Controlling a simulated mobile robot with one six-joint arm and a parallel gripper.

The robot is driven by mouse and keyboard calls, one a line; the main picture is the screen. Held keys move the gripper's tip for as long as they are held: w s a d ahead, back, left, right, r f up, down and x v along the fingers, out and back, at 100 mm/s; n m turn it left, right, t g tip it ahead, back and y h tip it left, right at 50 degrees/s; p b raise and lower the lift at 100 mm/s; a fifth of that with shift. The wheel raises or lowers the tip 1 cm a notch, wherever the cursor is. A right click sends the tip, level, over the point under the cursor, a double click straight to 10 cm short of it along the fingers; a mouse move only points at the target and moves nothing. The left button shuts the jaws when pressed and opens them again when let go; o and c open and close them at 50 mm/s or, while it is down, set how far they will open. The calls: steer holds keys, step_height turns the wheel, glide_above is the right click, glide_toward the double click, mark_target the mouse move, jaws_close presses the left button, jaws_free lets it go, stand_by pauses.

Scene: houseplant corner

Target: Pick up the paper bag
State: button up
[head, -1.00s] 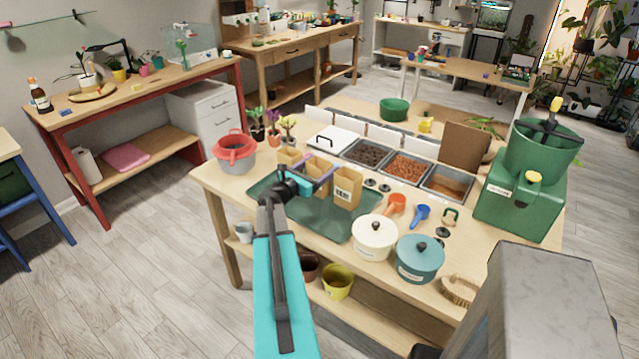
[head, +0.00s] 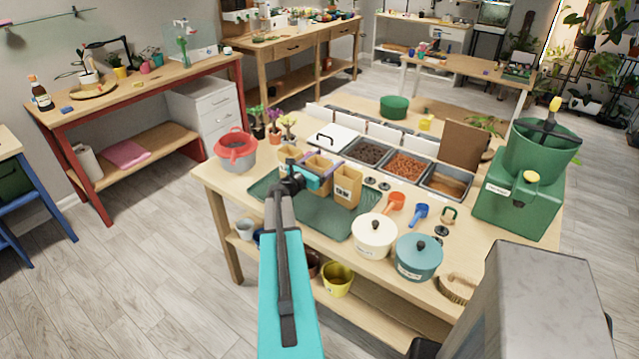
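Three brown paper bags stand in a row on a dark green tray (head: 345,224): a left bag (head: 288,154), a middle bag (head: 321,166) and a right bag (head: 347,186) with a dark printed label. My gripper (head: 318,181) is at the middle bag, with its teal part in front of the bag's lower half. A thin purple strip shows by that bag's upper right edge. The fingers are small and partly hidden, so I cannot tell whether they touch or grip the bag.
A grey pot with a red rim (head: 235,150) and small plants stand left of the bags. Bins of soil and pellets (head: 406,166) lie behind to the right. A cream pot (head: 374,235) and a teal pot (head: 418,256) stand in front right.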

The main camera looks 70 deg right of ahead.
steer(key=c, duration=1)
steer(key=shift+c, duration=0.2)
step_height(320, 180, up, 10)
steer(key=b, duration=0.2)
stand_by(0.5)
